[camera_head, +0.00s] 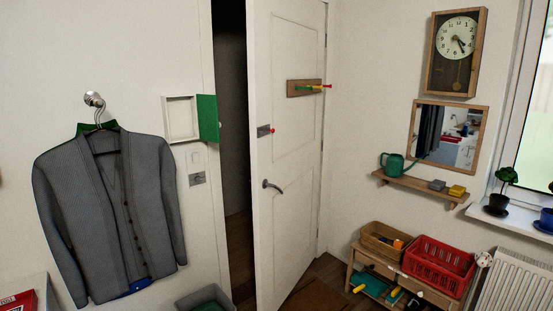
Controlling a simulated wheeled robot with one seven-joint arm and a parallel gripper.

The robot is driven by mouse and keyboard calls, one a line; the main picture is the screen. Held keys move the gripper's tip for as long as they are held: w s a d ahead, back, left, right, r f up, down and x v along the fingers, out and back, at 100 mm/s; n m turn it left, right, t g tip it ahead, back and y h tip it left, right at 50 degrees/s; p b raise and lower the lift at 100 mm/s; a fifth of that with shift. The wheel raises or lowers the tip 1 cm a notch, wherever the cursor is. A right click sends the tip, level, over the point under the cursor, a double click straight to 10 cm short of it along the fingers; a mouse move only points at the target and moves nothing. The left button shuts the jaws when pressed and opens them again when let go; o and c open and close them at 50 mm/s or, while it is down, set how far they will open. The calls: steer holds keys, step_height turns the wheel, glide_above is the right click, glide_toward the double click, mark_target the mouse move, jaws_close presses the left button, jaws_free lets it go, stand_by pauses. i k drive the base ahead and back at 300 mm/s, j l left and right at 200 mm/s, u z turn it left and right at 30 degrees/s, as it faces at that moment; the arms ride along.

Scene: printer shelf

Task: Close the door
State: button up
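A white panelled door (293,140) stands partly open in the middle of the head camera view. Its right edge meets the frame near the corner, and its free left edge stands apart from the left door frame. A dark gap (233,120) shows between them. A grey lever handle (272,185) sits on the door, with a lock plate and a small red knob (267,130) above it. A small white wall box (180,119) left of the gap has its green flap (207,118) swung open. My gripper is not in view.
A grey cardigan (112,215) hangs on the left wall. A bin (205,300) stands below the gap. A peg rack (304,88) is on the door. To the right, a low wooden bench (352,272) holds a red crate (438,266). Some brown floor (318,290) shows before the door.

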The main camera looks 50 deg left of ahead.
mark_target(286, 43)
steer(key=i+j+u, duration=0.1)
steer(key=i+u, duration=0.35)
steer(key=i+l+u, duration=0.1)
steer(key=i+u, duration=0.4)
steer(key=i+l+u, duration=0.25)
steer(key=i+u, duration=0.65)
steer(key=i+j+u, duration=0.1)
steer(key=i+u, duration=0.7)
steer(key=i+l+u, duration=0.15)
steer(key=i+u, duration=0.2)
steer(key=i+l+u, duration=0.2)
steer(key=i+u, duration=0.2)
steer(key=k, duration=0.05)
